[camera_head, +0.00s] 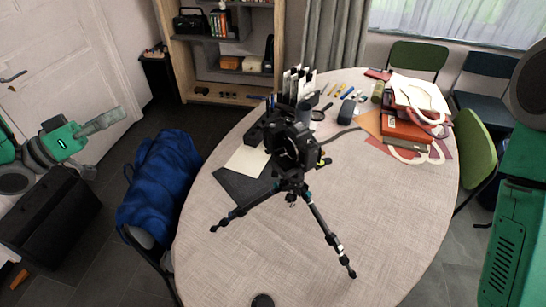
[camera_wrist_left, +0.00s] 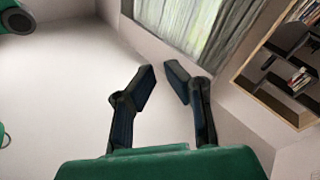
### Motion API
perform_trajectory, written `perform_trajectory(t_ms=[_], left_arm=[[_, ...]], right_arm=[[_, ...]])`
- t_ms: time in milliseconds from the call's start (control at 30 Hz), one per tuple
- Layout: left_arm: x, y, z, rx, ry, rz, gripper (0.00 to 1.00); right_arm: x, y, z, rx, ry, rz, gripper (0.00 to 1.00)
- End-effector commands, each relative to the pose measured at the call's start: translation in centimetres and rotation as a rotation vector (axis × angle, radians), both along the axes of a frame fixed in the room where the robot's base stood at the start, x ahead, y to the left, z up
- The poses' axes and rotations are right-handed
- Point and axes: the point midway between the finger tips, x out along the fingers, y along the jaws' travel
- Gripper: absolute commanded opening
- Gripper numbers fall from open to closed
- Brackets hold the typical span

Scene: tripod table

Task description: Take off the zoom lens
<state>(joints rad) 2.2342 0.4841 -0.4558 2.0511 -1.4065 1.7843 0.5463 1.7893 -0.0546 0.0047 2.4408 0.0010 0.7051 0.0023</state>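A black camera (camera_head: 288,146) stands on a black tripod (camera_head: 318,222) on the round light table (camera_head: 215,270). The zoom lens cannot be told apart from the dark camera body at this size. My left gripper (camera_head: 112,118) is at the left of the head view, well away from the camera and beyond the table's left edge. In the left wrist view my left gripper (camera_wrist_left: 162,74) has its two fingers apart with nothing between them. My right gripper is out of view; only green parts of my body show at the right edge.
A dark mat (camera_head: 242,188) lies by the tripod's left leg. Books and bags (camera_head: 405,125) are piled at the table's right. Pens and small items lie at the back. A blue bag (camera_head: 160,180) is left of the table. The table's front is mostly clear.

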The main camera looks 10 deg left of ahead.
Motion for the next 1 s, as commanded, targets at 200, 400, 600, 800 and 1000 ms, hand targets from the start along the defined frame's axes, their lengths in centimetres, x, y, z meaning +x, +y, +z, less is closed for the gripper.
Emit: perform_trajectory(t_ms=[200, 400, 600, 800, 1000], left_arm=[[-1.0, 0.5, 0.7, -0.004, -0.009, 0.002, 0.11], [-2.0, 0.8, 1.4, -0.007, -0.017, 0.001, 0.11], [-2.9, 1.2, 2.0, -0.01, -0.026, 0.0, 0.11], [-3.8, 1.6, 2.7, -0.014, -0.033, 0.001, 0.11], [-4.7, 2.0, 3.3, -0.016, -0.042, 0.002, 0.11]], right_arm=[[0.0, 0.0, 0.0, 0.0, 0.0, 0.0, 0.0], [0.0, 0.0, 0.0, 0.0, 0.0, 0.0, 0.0], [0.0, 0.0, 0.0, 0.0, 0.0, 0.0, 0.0], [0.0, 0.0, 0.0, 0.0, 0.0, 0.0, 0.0], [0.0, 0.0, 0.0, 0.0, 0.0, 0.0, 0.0]])
